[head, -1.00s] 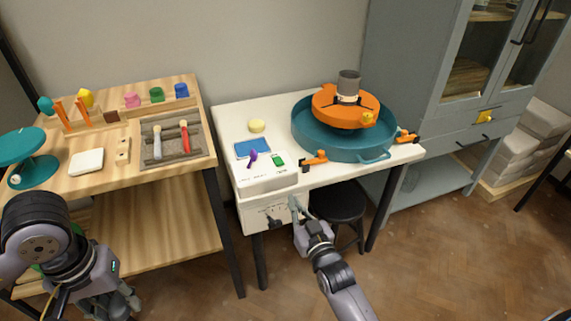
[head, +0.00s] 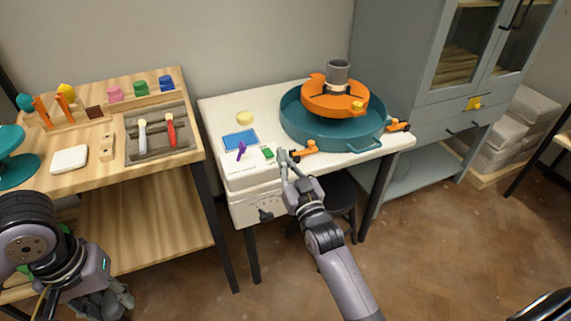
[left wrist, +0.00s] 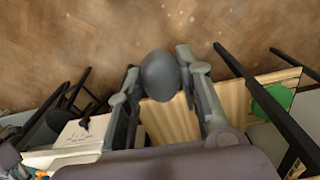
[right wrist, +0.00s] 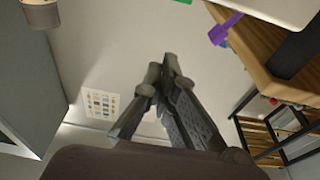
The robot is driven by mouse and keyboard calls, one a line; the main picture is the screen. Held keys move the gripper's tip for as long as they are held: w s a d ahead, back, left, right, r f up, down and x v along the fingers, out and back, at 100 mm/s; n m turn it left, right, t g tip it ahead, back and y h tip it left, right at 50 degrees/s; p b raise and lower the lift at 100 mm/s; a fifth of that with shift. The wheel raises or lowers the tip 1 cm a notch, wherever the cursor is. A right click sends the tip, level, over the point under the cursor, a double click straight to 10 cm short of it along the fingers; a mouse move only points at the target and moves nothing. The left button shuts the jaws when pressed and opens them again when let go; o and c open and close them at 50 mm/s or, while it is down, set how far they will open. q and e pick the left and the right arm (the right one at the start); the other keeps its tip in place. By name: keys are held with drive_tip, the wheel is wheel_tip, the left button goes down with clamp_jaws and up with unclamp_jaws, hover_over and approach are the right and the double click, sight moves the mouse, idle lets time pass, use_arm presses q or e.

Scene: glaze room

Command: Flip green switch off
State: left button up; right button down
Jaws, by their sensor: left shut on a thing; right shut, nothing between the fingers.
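The green switch (head: 267,153) is a small green piece on top of the white control box (head: 250,178), at the table's front left corner. A bit of green shows at the top edge of the right wrist view (right wrist: 183,2). My right gripper (head: 284,155) is shut and empty, just right of the green switch; whether they touch I cannot tell. Its closed fingertips also show in the right wrist view (right wrist: 162,68). My left gripper (head: 118,300) is low at the front left, shut on a grey rounded object (left wrist: 160,75).
A purple lever (head: 241,151) stands left of the green switch, near a blue panel (head: 240,139). An orange clamp (head: 304,147) sits close to the right gripper. A teal basin (head: 300,128) with an orange wheel fills the table's right. A wooden workbench (head: 85,165) is at left.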

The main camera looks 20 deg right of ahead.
sight(276, 164)
use_arm(q)
drive_tip(key=shift+f, duration=0.2)
use_arm(e)
drive_tip(key=w, duration=0.4)
drive_tip(key=w+r, duration=0.1)
drive_tip(key=w, duration=0.1)
drive_tip(key=shift+a, duration=0.1)
use_arm(q)
drive_tip(key=shift+f+b, duration=0.25)
drive_tip(key=shift+b, duration=0.1)
use_arm(e)
wheel_tip(276, 164, down, 3)
drive_tip(key=shift+w+r, duration=0.1)
drive_tip(key=shift+f, duration=0.5)
